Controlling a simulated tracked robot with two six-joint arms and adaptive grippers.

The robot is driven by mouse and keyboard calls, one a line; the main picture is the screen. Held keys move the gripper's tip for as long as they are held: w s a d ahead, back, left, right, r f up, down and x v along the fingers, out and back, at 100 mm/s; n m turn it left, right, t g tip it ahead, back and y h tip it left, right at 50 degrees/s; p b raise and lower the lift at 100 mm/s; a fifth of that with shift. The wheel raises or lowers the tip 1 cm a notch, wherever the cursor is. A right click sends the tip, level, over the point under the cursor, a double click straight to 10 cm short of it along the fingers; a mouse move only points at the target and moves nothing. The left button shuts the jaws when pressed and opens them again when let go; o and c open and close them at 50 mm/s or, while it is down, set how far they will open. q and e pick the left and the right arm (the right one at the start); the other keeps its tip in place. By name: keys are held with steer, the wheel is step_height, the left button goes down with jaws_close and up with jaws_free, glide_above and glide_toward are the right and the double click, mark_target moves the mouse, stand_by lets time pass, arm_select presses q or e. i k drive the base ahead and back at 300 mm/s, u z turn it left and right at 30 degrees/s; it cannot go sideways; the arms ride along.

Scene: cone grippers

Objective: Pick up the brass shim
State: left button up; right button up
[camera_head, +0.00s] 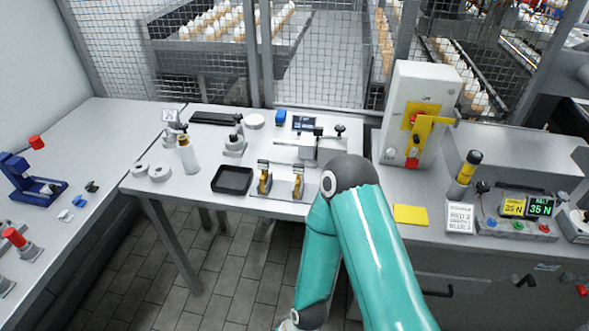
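I cannot make out a brass shim for certain. Two brass-coloured upright pieces, a left one (264,183) and a right one (298,185), stand on a thin metal plate (281,194) at the front of the middle table. They look like parts of small clamps or holders, and whether a shim is among them is too small to tell. My teal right arm rises from the lower right, bends at a dark elbow over the table's front right corner, and runs down to the bottom edge. Its gripper is out of the picture. My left arm and gripper are not in view.
A caliper-like tool (310,146) lies behind. A control box (418,115) and a yellow pad (410,215) are on the right bench. Wire mesh closes off the back.

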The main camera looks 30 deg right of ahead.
mark_target(263, 164)
steer(key=u, duration=1.1)
steer(key=i, duration=0.2)
steer(key=z, duration=3.35)
steer(key=k, duration=0.85)
steer(key=u, duration=0.7)
steer(key=i, duration=0.95)
steer(key=u, duration=0.05)
